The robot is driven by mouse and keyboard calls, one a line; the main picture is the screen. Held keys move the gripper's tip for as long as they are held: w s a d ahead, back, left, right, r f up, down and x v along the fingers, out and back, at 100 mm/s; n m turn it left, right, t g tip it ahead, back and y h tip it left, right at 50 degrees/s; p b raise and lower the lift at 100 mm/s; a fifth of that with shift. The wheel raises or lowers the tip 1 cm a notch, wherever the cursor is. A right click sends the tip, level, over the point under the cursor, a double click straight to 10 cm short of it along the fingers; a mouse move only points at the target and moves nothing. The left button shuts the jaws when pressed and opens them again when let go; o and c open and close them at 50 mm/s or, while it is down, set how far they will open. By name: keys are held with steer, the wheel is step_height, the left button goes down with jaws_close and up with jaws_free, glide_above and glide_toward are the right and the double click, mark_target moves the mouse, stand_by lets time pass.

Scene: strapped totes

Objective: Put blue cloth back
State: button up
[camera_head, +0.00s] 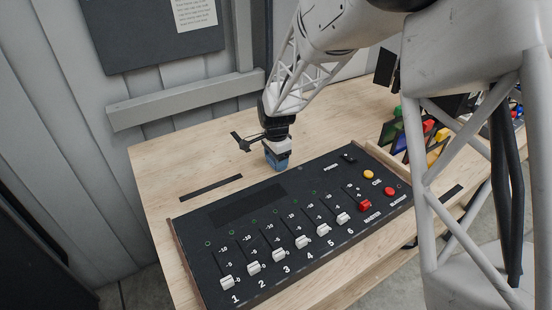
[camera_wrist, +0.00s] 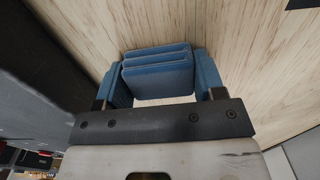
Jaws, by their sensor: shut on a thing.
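The blue cloth (camera_wrist: 157,72) is a folded blue stack between the two fingers of my gripper (camera_wrist: 163,82) in the wrist view. My gripper is shut on it. In the head view my gripper (camera_head: 277,158) points down just behind the black slider panel, with a bit of blue at its tip. The fingers are blue too, so I cannot tell cloth from fingers there. Pale wood table shows around the cloth. I cannot tell whether the cloth touches the table.
The black slider panel (camera_head: 240,218) with white, red and yellow controls fills the table's front. Coloured items (camera_head: 428,127) stand at the right, partly behind my arm. A dark strip (camera_head: 211,187) lies left of my gripper. The table (camera_head: 180,150) is clear at the back left.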

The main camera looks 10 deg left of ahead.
steer(key=o, duration=0.9)
steer(key=shift+r, duration=0.1)
steer(key=shift+r, duration=6)
